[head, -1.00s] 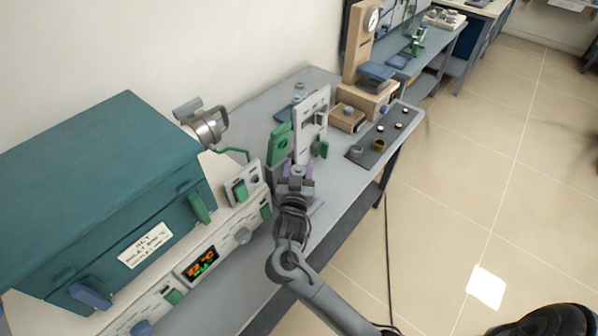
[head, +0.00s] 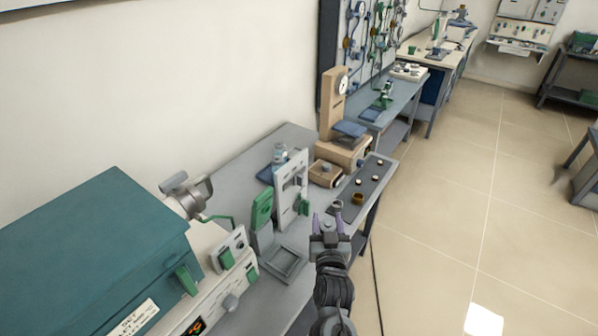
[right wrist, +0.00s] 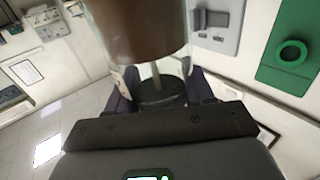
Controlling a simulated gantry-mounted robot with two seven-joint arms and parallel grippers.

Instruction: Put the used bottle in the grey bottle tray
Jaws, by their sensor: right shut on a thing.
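My right gripper (head: 329,222) is over the front edge of the bench, close to the dark strip with small pots. In the right wrist view its purple fingers (right wrist: 160,92) are shut on a glass bottle (right wrist: 135,30) with brown contents and a dark end between the fingers. In the head view the held bottle cannot be made out. A grey square tray (head: 296,263), seemingly empty, lies on the bench left of the gripper, below the green panel. Another bottle (head: 280,152) stands at the back on a blue tray (head: 265,174). My left gripper is not in view.
A white upright panel (head: 291,190) and a green panel (head: 262,207) stand left of the gripper. The teal furnace (head: 95,245) fills the left. The dark strip (head: 372,177) carries a grey cup, a brass cup and small pots. Open floor lies right.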

